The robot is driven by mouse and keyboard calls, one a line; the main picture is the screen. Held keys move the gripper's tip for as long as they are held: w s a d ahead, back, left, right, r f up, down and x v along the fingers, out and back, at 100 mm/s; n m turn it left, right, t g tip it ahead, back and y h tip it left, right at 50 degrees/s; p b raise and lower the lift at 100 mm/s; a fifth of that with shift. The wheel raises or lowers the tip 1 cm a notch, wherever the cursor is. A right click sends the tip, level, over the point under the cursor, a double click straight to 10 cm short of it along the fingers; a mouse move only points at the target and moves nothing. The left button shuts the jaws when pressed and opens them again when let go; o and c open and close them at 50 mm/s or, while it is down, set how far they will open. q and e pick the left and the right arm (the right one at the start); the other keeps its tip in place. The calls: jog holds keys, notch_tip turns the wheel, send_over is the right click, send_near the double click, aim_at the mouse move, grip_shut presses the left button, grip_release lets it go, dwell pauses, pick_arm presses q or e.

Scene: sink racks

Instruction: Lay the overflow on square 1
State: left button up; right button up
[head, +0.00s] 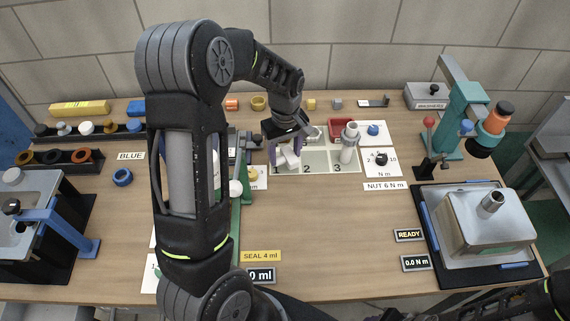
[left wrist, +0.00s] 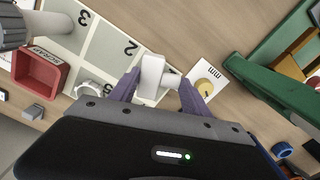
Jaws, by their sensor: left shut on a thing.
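My left gripper (head: 286,148) is shut on the white overflow (head: 289,160), a pale piece with a short side stub, over square 1 (head: 276,171) of the numbered board. Square 2 (head: 314,164) is bare. A pale cylinder (head: 349,142) stands upright on square 3. My right gripper is not in view.
A green fixture (head: 241,192) stands just left of the board. The nut card (head: 382,160) is on the right. The table in front of the board is clear.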

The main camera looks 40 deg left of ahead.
aim_at(285, 156)
pick_arm(q)
jog(key=shift+r, duration=0.15)
notch_tip(285, 156, down, 4)
jog(key=b, duration=0.2)
jog(key=shift+b, duration=0.35)
jog(key=shift+r, duration=0.1)
jog(key=o, duration=1.3)
jog(key=shift+o, duration=0.2)
